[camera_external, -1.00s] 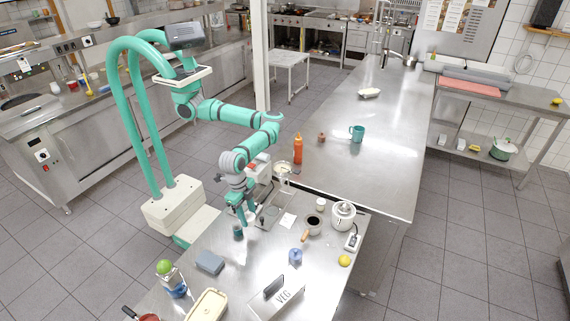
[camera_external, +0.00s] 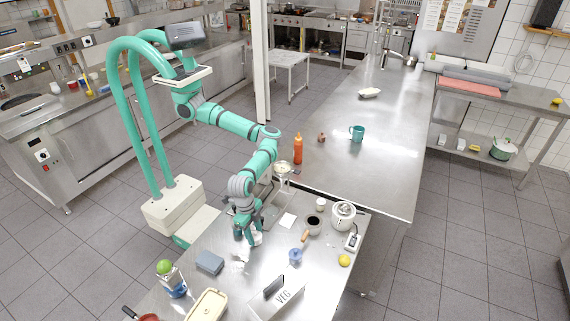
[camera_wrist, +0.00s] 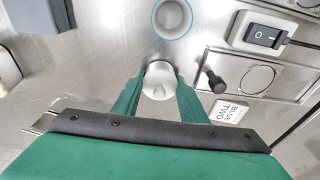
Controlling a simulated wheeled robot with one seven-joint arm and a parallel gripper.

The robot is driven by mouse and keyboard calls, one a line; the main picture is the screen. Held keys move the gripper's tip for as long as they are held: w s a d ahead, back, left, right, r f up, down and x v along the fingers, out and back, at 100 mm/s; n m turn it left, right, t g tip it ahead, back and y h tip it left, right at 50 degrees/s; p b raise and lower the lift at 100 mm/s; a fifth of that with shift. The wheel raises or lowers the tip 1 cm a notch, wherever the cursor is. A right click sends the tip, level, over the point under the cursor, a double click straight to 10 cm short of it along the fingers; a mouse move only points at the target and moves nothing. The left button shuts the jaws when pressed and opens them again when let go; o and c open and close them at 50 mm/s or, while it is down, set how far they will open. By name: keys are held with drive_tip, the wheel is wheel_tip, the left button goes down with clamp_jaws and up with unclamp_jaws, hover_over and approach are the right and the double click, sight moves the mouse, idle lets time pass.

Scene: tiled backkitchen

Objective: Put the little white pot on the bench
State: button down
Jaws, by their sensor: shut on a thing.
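The little white pot (camera_wrist: 158,82) is a pale, rounded vessel between my two green fingertips in the wrist view. My gripper (camera_wrist: 158,92) is shut on it. In the outside view my gripper (camera_external: 246,243) points down over the near steel table (camera_external: 225,290). A small white shape (camera_external: 240,256) shows just below it there, partly hidden by the fingers. The long steel bench (camera_external: 385,165) runs away behind the near table, to the right of my arm. I cannot tell whether the pot touches the table.
A blue-grey block (camera_external: 209,262) lies left of my gripper. A blue jar (camera_external: 295,256), a VEG box (camera_external: 280,296), a dark-filled pan (camera_external: 313,224) and a white cooker (camera_external: 343,215) stand to the right. An orange bottle (camera_external: 298,148) and teal mug (camera_external: 357,132) stand on the long bench, which has free room.

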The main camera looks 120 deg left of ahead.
drive_tip(key=shift+f, duration=0.15)
drive_tip(key=c, duration=1.1)
unclamp_jaws()
wheel_tip(320, 180, up, 12)
drive_tip(key=s, duration=0.1)
drive_tip(key=shift+s, duration=0.4)
